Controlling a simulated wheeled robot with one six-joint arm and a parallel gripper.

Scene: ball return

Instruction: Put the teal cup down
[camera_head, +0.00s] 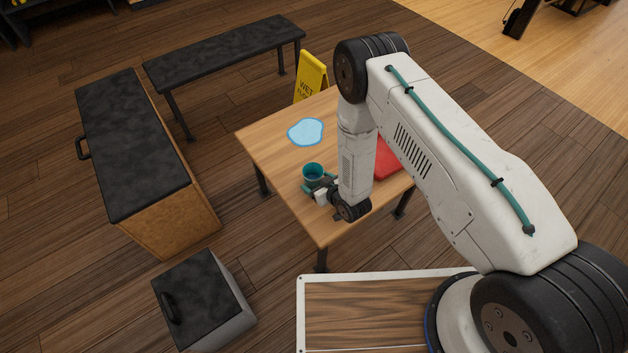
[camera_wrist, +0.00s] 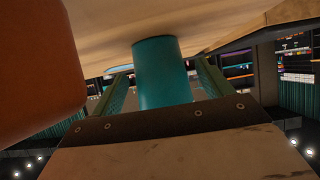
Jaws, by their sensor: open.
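The teal cup (camera_head: 313,172) is upright on the wooden table (camera_head: 262,139), near its left front part. My gripper (camera_head: 319,189) is low over the table at the cup, with its fingers open. In the wrist view the cup (camera_wrist: 162,72) stands between the two green fingers, with its end against the tabletop (camera_wrist: 110,25), which shows at the top of that picture. Small gaps show between the cup and the fingers. My arm hides part of the table.
A light blue puddle-shaped patch (camera_head: 306,131) lies behind the cup. A red thing (camera_head: 387,160) lies right of my arm, partly hidden. A yellow wet-floor sign (camera_head: 311,74) stands behind the table. A bench (camera_head: 225,52) and dark-topped boxes (camera_head: 130,140) stand left.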

